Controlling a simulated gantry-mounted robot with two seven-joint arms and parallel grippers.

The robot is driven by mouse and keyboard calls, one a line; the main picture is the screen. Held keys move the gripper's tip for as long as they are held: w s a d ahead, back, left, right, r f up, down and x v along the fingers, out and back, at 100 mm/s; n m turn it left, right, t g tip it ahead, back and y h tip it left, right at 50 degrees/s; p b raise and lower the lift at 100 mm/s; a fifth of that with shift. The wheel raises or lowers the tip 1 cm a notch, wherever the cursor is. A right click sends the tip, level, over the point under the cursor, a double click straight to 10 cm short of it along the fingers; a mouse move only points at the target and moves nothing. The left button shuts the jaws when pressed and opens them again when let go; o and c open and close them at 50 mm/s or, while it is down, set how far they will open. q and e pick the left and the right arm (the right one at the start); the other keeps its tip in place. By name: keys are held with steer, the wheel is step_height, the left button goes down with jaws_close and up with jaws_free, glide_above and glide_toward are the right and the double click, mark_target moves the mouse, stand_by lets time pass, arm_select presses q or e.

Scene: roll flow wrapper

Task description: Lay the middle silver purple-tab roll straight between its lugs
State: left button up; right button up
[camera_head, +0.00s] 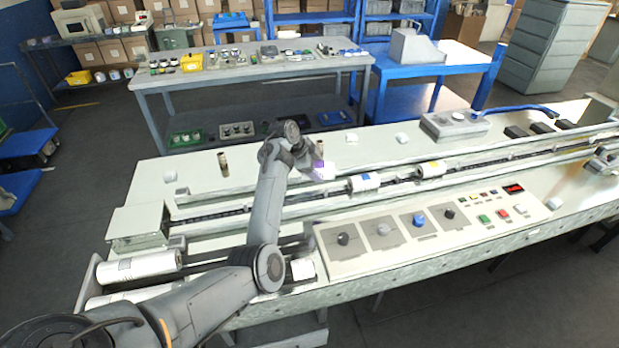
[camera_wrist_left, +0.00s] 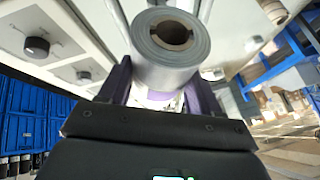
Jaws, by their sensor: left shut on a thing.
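The silver roll (camera_wrist_left: 170,62) is held between the two purple fingers of my left gripper (camera_wrist_left: 160,82) in the left wrist view. Its open core end faces that camera. In the head view my left gripper (camera_head: 313,161) is over the wrapper's chain channel, left of the other rolls, with a purple patch (camera_head: 319,171) at the roll. My arm and hand hide much of the held roll and the channel beneath, so I cannot tell whether it touches the lugs. My right gripper is not in view.
A blue-tab roll (camera_head: 364,182) and a yellow-tab roll (camera_head: 431,169) lie along the channel (camera_head: 400,178) to the right. A control panel (camera_head: 400,232) with knobs is in front. A small brown-topped post (camera_head: 222,164) stands at the left. The deck behind the channel is mostly clear.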

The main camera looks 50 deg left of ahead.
arm_select(q)
steer(key=a+p, duration=0.1)
steer(key=a+r+n+y+p, duration=0.1)
steer(key=a, duration=0.1)
steer(key=s+a+n+p, duration=0.1)
steer(key=shift+a+r+y, duration=0.25)
steer(key=shift+a+y, duration=0.05)
steer(key=shift+y, duration=0.1)
steer(key=shift+n+t+y, duration=0.3)
steer(key=shift+t+y, duration=0.1)
steer(key=shift+y, duration=0.2)
steer(key=s+f+b, duration=0.1)
steer(key=s+f, duration=0.1)
steer(key=f, duration=0.2)
steer(key=s+a+f+b, duration=0.1)
steer(key=s+f, duration=0.2)
steer(key=f, duration=0.2)
steer(key=s+a+f+b, duration=0.1)
steer(key=s+f, duration=0.1)
steer(key=f, duration=0.2)
steer(key=shift+s+a+f+b, duration=0.2)
steer(key=shift+b, duration=0.15)
steer(key=shift+f, duration=0.3)
steer(key=o, duration=1.4)
steer(key=shift+w+a, duration=0.1)
